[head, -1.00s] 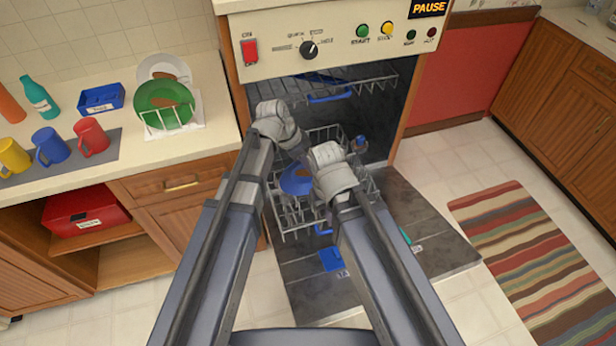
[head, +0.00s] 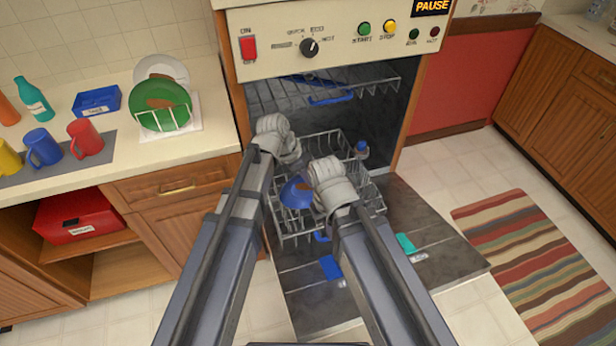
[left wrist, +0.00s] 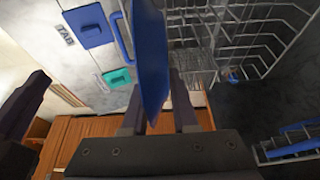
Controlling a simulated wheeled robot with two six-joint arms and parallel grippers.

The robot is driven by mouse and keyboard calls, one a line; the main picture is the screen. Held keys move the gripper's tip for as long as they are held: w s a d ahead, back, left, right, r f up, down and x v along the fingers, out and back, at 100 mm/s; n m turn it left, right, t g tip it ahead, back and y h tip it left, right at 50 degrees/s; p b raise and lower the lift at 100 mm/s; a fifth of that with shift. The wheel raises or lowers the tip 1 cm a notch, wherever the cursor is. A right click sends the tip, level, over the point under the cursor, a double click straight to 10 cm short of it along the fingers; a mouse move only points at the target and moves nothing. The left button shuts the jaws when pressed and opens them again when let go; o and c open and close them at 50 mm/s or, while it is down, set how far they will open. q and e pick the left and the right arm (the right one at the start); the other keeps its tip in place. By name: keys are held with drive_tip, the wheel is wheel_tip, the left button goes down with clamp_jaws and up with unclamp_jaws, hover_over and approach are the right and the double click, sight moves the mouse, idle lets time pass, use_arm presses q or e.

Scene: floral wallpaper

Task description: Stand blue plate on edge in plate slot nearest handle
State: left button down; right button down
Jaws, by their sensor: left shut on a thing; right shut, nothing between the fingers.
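The blue plate (head: 294,194) is over the front part of the lower rack (head: 272,222), partly hidden by my arms. My left gripper (left wrist: 157,112) is shut on it; in the left wrist view the plate (left wrist: 151,55) appears nearly edge-on between the fingers. The rack's blue handle (head: 322,237) is at the front, and in the left wrist view the handle (left wrist: 121,38) lies just left of the plate. I cannot tell whether the plate touches a slot. My right gripper (head: 322,207) is shut and empty by the plate's right side, its fingertips mostly hidden.
The open dishwasher door (head: 430,240) holds a blue item (head: 331,267) and a teal one (head: 405,243). The upper rack (head: 375,82) is above. A green plate (head: 160,104) stands in a counter rack at left, with mugs nearby. A striped rug (head: 525,250) lies at right.

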sight(298, 188)
use_arm(q)
drive_tip(key=shift+f+b, duration=5.15)
drive_tip(key=shift+f, duration=0.25)
drive_tip(key=c, duration=0.6)
unclamp_jaws()
drive_tip(key=shift+r, duration=0.1)
drive_tip(key=p+v, duration=0.6)
drive_tip(key=shift+r, duration=0.3)
drive_tip(key=shift+s+a+r+p, duration=0.1)
drive_tip(key=shift+a+r+p, duration=0.25)
drive_tip(key=shift+r+p, duration=0.25)
drive_tip(key=shift+f, duration=0.15)
